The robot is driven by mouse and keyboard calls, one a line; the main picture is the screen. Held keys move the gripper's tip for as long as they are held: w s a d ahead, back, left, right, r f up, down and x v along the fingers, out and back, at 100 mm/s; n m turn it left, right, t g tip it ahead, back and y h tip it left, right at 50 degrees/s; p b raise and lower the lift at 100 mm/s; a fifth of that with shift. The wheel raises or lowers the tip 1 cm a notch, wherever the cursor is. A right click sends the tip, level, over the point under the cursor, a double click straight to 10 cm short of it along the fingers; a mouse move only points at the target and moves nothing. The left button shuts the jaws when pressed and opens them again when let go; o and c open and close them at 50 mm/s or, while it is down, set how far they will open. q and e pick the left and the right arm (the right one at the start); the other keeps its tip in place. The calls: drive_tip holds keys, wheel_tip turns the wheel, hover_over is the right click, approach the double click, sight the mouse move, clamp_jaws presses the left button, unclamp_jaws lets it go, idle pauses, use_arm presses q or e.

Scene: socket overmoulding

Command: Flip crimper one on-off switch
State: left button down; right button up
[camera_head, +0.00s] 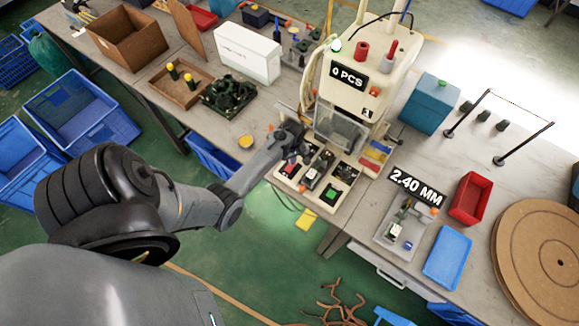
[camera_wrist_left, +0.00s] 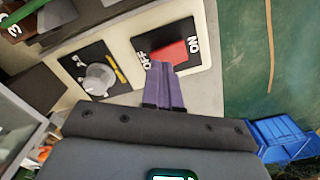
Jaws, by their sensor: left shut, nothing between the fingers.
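Crimper one (camera_head: 362,90) is the cream machine with a "0 PCS" display, standing on the bench. Its front panel carries several black switch plates. In the left wrist view, the on-off switch (camera_wrist_left: 170,53) is a red rocker on a black plate marked OFF and ON. My left gripper (camera_head: 298,157) is over the left part of this panel. Its purple fingers (camera_wrist_left: 160,66) are shut and empty, with the tips at the OFF side of the red rocker. I cannot tell whether they touch it. The fingers hide part of the plate. My right gripper is not in view.
A grey rotary knob (camera_wrist_left: 98,78) sits beside the switch plate. A green button (camera_head: 332,194) is on the panel's right. A clear guard (camera_head: 341,133) stands behind the panel. A measuring device reading "2.40 MM" (camera_head: 416,186), a red bin (camera_head: 470,198) and a blue tray (camera_head: 447,257) lie to the right.

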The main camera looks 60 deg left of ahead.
use_arm(q)
drive_tip(key=shift+f, duration=0.15)
idle(0.3)
drive_tip(key=shift+f+b, duration=0.45)
drive_tip(key=shift+f, duration=0.1)
drive_tip(key=shift+f, duration=0.35)
drive_tip(key=shift+r, duration=0.1)
idle(0.4)
wheel_tip(320, 180, up, 7)
drive_tip(key=p, duration=0.7)
drive_tip(key=shift+p, duration=0.3)
drive_tip(key=shift+s, duration=0.1)
